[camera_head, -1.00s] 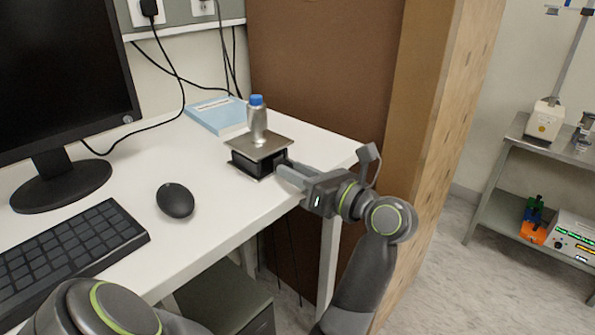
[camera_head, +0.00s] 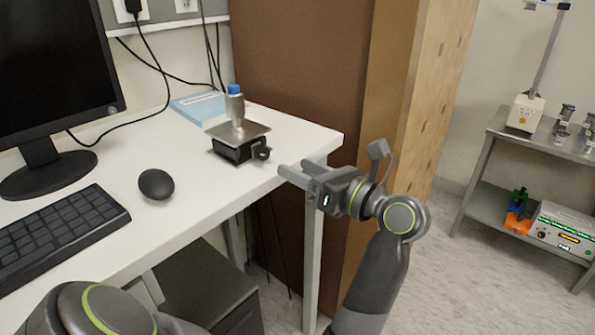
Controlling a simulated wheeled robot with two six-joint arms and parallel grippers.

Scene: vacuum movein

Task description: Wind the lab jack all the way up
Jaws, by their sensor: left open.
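The lab jack (camera_head: 238,151) stands on the white desk near its right end. It has a flat metal top plate and a dark, low body. A metal bottle with a blue cap (camera_head: 235,104) stands upright on the plate. The jack's black knob (camera_head: 262,153) faces right, toward my gripper.
A blue book (camera_head: 200,107) lies behind the jack. A mouse (camera_head: 156,184), keyboard (camera_head: 60,235) and monitor (camera_head: 50,80) are on the left of the desk. A tall brown cabinet (camera_head: 310,85) stands behind the desk's right end.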

